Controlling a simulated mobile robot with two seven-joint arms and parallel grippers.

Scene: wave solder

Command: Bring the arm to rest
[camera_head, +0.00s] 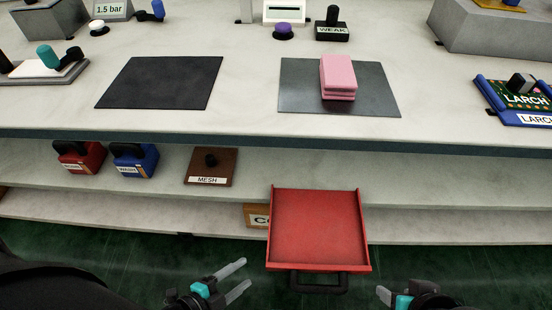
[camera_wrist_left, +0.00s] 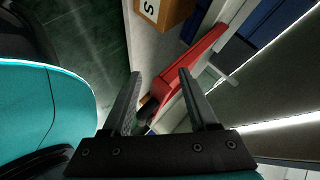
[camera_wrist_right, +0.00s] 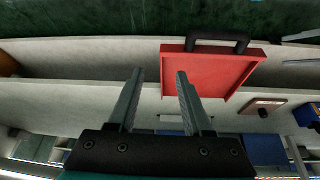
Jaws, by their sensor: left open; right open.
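My left gripper (camera_head: 238,278) is open and empty, low in the head view, to the left of the pulled-out red drawer (camera_head: 318,228). Its two fingers stand apart in the left wrist view (camera_wrist_left: 160,100), with the red drawer (camera_wrist_left: 192,62) beyond them. My right gripper (camera_head: 384,294) is at the bottom of the head view, right of the drawer's black handle (camera_head: 318,284). In the right wrist view its fingers (camera_wrist_right: 160,95) are apart with nothing between them, and the red drawer (camera_wrist_right: 205,68) lies beyond. Neither gripper visibly touches anything.
The bench top carries a dark mat (camera_head: 160,82), a grey plate (camera_head: 370,95) with a pink block (camera_head: 338,78), and a LARCH board (camera_head: 518,96). A red box (camera_head: 80,158), a blue box (camera_head: 134,160) and a MESH block (camera_head: 210,168) stand on the shelf. The empty drawer juts out between my grippers.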

